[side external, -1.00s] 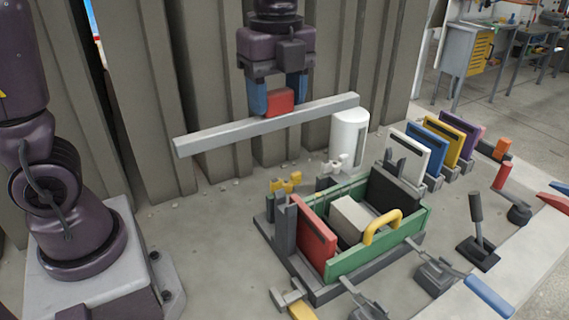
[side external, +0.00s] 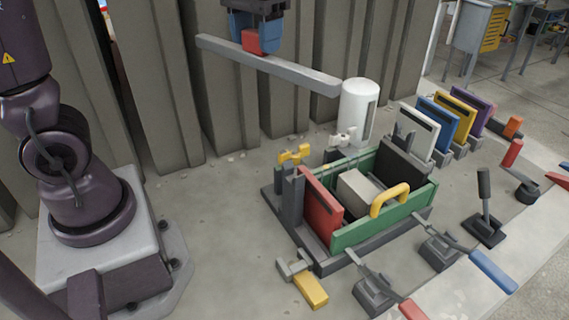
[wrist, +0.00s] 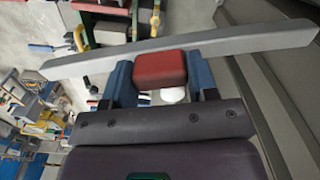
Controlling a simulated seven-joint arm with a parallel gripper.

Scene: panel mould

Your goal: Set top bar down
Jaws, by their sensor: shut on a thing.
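The top bar is a long light grey beam (side external: 300,74) with a red block (side external: 251,42) at its middle. My gripper (side external: 257,28), with blue fingers, is shut on the red block and holds the bar in the air in front of the grey ribbed wall. In the wrist view the red block (wrist: 160,69) sits between the blue fingers, and the bar (wrist: 230,44) crosses just beyond them, slightly tilted. In the side view the bar's right end overlaps the white cylinder (side external: 356,115); I cannot tell whether they touch.
The panel mould has a green front panel (side external: 375,227), a red side panel (side external: 321,212) and a yellow handle (side external: 389,199). Several upright coloured panels (side external: 436,120) stand at the right. Lever clamps (side external: 484,208) surround the mould. The floor left of the mould (side external: 215,230) is clear.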

